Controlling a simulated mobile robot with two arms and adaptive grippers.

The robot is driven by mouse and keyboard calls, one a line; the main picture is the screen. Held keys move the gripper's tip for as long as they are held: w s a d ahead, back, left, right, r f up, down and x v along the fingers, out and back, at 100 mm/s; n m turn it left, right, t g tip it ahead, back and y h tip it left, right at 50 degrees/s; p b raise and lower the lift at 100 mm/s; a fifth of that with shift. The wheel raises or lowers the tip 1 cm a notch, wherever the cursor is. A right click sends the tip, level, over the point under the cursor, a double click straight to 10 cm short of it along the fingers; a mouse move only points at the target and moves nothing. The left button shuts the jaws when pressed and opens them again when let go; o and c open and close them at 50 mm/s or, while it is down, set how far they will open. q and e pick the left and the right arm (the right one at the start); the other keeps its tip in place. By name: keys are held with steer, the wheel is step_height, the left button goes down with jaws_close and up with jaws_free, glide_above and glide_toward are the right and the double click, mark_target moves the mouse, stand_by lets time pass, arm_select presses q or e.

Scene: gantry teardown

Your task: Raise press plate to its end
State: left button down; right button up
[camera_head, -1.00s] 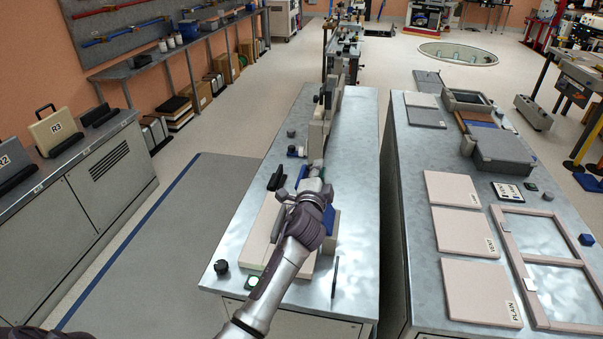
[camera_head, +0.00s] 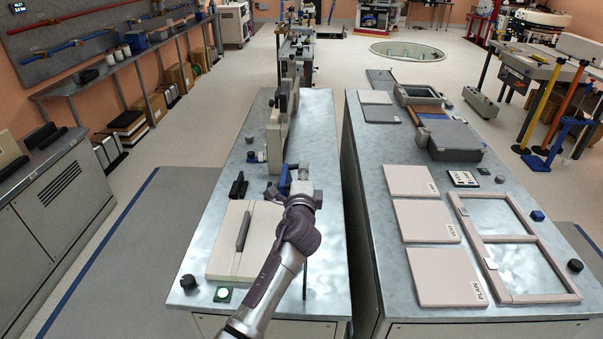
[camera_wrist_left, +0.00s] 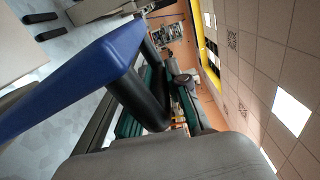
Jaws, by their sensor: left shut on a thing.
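My left gripper (camera_head: 297,183) is over the middle of the near steel bench. In the left wrist view, a black bar (camera_wrist_left: 146,92) runs from a blue slab (camera_wrist_left: 75,80) down to the grey finger pad (camera_wrist_left: 165,158), and the gripper is shut there. In the head view, a blue part (camera_head: 285,180) stands upright just left of the gripper. A flat beige plate (camera_head: 222,245) with a dark grey bar lies on the bench, left of my arm. Which part is the press plate is unclear; my wrist hides the contact. My right gripper is out of view.
An upright beige panel (camera_head: 275,140) stands farther back on the bench. A black knob (camera_head: 188,283) and a green-framed button (camera_head: 222,295) sit at its near left corner. The right bench holds flat panels (camera_head: 425,222) and a pink frame (camera_head: 480,240). A floor gap separates the benches.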

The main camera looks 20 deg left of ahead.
arm_select(q)
steer(key=shift+d+r, duration=0.1)
steer(key=c, duration=1.1)
jaws_free()
steer(key=shift+d, duration=0.15)
steer(key=shift+c, duration=0.2)
steer(key=shift+s, duration=0.2)
steer(key=v, duration=1.1)
steer(key=shift+s, duration=0.3)
